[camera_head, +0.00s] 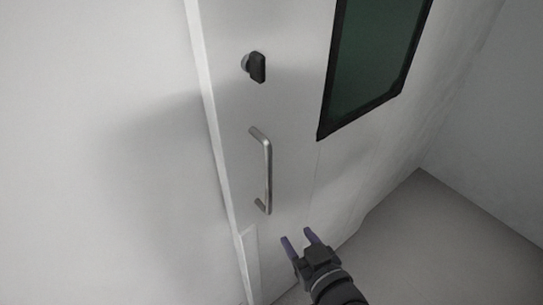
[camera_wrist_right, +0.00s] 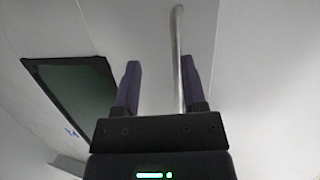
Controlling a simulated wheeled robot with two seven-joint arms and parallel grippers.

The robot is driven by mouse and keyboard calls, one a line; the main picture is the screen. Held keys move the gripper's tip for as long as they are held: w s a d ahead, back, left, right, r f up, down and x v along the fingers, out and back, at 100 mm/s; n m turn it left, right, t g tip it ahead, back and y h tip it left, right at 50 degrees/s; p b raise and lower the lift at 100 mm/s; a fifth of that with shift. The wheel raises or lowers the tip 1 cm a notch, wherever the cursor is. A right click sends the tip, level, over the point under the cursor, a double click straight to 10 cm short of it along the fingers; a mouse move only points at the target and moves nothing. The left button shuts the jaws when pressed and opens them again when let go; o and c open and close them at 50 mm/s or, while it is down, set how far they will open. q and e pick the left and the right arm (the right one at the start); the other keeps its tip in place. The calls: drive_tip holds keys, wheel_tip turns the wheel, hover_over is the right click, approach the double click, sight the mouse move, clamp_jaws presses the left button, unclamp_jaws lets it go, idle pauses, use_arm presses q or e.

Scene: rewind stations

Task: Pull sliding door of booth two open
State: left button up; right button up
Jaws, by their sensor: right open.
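The white sliding door (camera_head: 295,110) fills the middle of the head view. A vertical metal bar handle (camera_head: 266,172) is fixed to it, below a black knob (camera_head: 256,67). My right gripper (camera_head: 297,236) is open, just below and to the right of the handle's lower end in the head view. In the right wrist view, the handle (camera_wrist_right: 178,62) runs up beyond the gripper (camera_wrist_right: 160,82) and appears between its purple fingers, close to the right one. I cannot tell whether they touch. Nothing is held. My left gripper is not in view.
A dark green window (camera_head: 372,60) with a black frame is set in the door's upper right. A plain white wall (camera_head: 100,150) stands to the left. Bare grey floor (camera_head: 440,250) lies to the lower right, with another wall (camera_head: 500,140) behind it.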

sight(270, 174)
wheel_tip(270, 174, up, 11)
drive_tip(key=a+t+y, duration=0.2)
drive_tip(key=shift+n, duration=0.3)
drive_tip(key=x, duration=0.9)
drive_tip(key=shift+w+d+f+b, duration=0.2)
drive_tip(key=shift+b, duration=0.1)
clamp_jaws()
